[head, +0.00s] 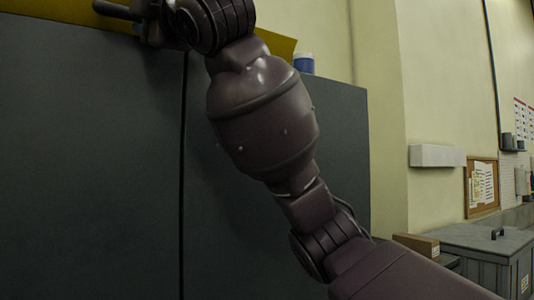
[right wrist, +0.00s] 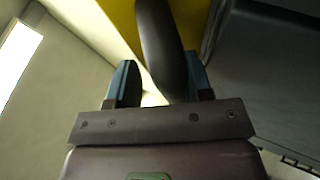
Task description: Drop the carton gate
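A yellow panel (head: 60,18), perhaps the gate, runs along the top of a tall dark grey cabinet (head: 80,150) in the head view. A dark rounded bar (head: 117,10), like a handle, shows at the top left in front of the panel. My right arm reaches up to it from the lower right; its gripper is mostly cut off at the top edge. In the right wrist view the right gripper (right wrist: 162,84) has its two fingers apart, one on each side of the dark bar (right wrist: 160,40). A gap shows between the left finger and the bar. My left gripper is not in view.
A blue and white container (head: 303,63) stands on the cabinet top at its right end. A brown box (head: 416,244) and a grey lidded chest (head: 485,245) stand at the lower right. A pale wall unit and a pinboard (head: 482,188) hang behind.

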